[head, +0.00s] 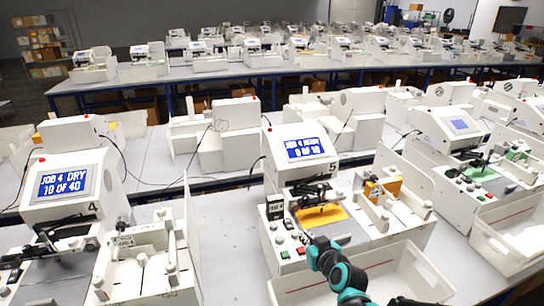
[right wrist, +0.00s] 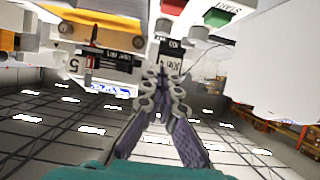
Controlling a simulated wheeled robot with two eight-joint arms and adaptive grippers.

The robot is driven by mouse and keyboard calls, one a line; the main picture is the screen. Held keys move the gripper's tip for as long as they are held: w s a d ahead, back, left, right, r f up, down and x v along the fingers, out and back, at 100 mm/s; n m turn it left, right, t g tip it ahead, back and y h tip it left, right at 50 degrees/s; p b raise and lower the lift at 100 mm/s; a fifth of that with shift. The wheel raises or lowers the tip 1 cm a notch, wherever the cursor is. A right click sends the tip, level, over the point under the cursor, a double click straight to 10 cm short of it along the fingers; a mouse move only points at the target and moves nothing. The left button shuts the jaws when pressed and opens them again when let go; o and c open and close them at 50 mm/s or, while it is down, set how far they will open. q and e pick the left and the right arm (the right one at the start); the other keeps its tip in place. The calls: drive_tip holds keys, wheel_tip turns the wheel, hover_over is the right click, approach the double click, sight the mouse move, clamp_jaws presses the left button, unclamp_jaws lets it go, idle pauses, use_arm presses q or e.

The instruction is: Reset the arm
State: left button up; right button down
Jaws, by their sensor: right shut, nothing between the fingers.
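My right gripper (head: 311,241) is in front of plotter 5, low over its front panel, with the teal wrist behind it. It is shut and empty; in the right wrist view its fingers (right wrist: 166,78) meet at the tips. Plotter 5's screen (head: 306,148) is lit blue with a "JOB 4" line. Its black pen arm (head: 318,192) stands over an orange-yellow card (head: 322,215). A green button (head: 285,254) and a red button (head: 301,250) lie left of the gripper. Whether the fingertips touch the panel cannot be told. My left gripper is not in view.
Plotter 4 (head: 75,190) stands to the left, its screen reading "JOB 4 DRY 10 OF 40". A white open tray (head: 420,262) is at the front right of plotter 5. Another plotter (head: 445,125) stands further right. Bare table (head: 222,235) shows between plotters 4 and 5.

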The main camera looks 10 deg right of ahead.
drive_tip(key=s+f+m+g+h+b, duration=0.1)
drive_tip(key=s+g, duration=0.2)
drive_tip(key=s, duration=0.9)
drive_tip(key=s+d+f+m+g+h+b, duration=0.1)
drive_tip(key=s+f+g, duration=0.1)
drive_tip(key=s, duration=1)
drive_tip(key=shift+s+d+g+h+b, duration=0.2)
drive_tip(key=shift+d+g+h+b, duration=0.15)
drive_tip(key=shift+g, duration=0.25)
